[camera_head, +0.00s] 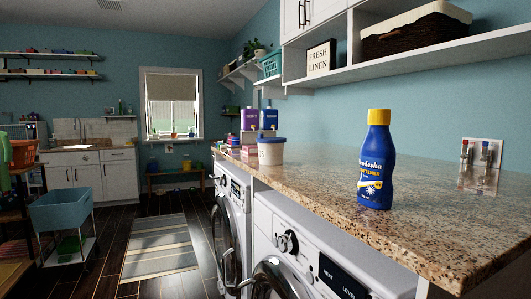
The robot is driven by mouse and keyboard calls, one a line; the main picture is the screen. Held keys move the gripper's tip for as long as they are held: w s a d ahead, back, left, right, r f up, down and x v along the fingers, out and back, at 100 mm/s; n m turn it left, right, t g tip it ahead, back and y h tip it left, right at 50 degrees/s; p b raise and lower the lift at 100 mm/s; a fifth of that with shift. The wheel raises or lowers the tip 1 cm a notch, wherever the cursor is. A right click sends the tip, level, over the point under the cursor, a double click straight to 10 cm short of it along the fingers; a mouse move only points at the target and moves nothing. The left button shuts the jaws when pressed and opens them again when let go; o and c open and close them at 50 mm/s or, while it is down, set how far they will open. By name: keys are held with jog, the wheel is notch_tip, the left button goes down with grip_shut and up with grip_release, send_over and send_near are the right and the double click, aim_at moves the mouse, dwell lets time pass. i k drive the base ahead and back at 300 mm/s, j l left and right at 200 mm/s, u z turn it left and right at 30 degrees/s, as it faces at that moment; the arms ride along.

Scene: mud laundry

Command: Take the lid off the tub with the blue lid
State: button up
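A white tub (270,154) stands upright on the granite counter, left of the middle of the head view. A blue lid (270,140) appears to sit on top of it; it is small in the picture, so its fit is hard to tell. My gripper and arm are not in view.
A blue bottle with a yellow cap (376,165) stands on the counter (440,215), nearer and right of the tub. Purple and blue containers (259,118) and small boxes stand behind the tub. Washing machines (300,255) are below. A shelf (420,52) hangs above. The counter between tub and bottle is clear.

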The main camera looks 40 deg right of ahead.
aim_at(261, 138)
jog(key=i+j, duration=0.2)
jog(key=i, duration=0.25)
jog(key=i+j, duration=0.25)
jog(key=i, duration=0.2)
jog(key=i+j, duration=0.2)
jog(key=i, duration=0.25)
jog(key=i+j, duration=0.25)
jog(key=i, duration=0.2)
jog(key=i+j+z, duration=0.35)
jog(key=i, duration=0.3)
jog(key=i+j+z, duration=0.4)
jog(key=i+j, duration=0.15)
jog(key=j, duration=0.15)
